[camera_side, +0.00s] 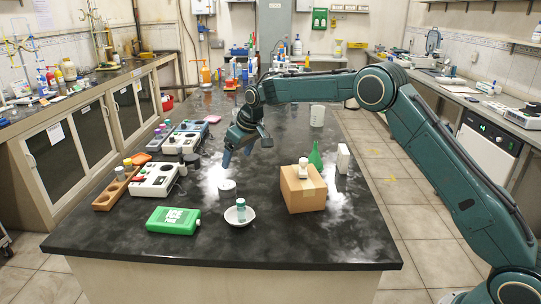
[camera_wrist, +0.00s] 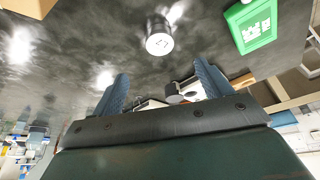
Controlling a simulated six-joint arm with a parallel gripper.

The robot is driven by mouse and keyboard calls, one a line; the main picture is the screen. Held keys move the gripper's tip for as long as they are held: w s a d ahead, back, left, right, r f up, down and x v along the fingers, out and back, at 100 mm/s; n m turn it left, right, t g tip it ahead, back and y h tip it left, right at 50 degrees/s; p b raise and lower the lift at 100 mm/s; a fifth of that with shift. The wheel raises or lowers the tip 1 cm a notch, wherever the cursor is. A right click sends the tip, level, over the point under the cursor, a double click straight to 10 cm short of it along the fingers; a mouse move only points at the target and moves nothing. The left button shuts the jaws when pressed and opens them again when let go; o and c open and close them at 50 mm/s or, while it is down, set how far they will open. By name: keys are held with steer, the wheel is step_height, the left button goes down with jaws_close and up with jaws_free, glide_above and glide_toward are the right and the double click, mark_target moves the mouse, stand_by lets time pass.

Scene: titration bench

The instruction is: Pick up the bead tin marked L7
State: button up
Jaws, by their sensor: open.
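The bead tin (camera_side: 227,186) is a short round tin with a pale lid, standing alone on the black bench top. In the wrist view the tin (camera_wrist: 159,43) shows a white lid with a small dark mark that looks like L7, seen rotated. My gripper (camera_side: 238,154) is open and empty above the bench, above and behind the tin in the side view. In the wrist view the open fingers (camera_wrist: 160,72) point toward the tin, which lies beyond their tips, apart from them. Nothing hides the tin.
A white bowl (camera_side: 232,219) holding a small jar (camera_side: 241,206) stands in front of the tin. A green ice pack (camera_side: 173,222) lies to its front left, a cardboard box (camera_side: 303,191) to its right. A white instrument (camera_side: 155,181) and wooden rack (camera_side: 105,198) are left.

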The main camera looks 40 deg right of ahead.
steer(key=shift+w+f, duration=0.1)
steer(key=shift+f, duration=0.1)
glide_toward(228, 185)
steer(key=shift+x, duration=2.35)
steer(key=shift+a+f, duration=0.15)
steer(key=shift+x, duration=2.4)
steer(key=shift+c, duration=0.2)
steer(key=c, duration=1)
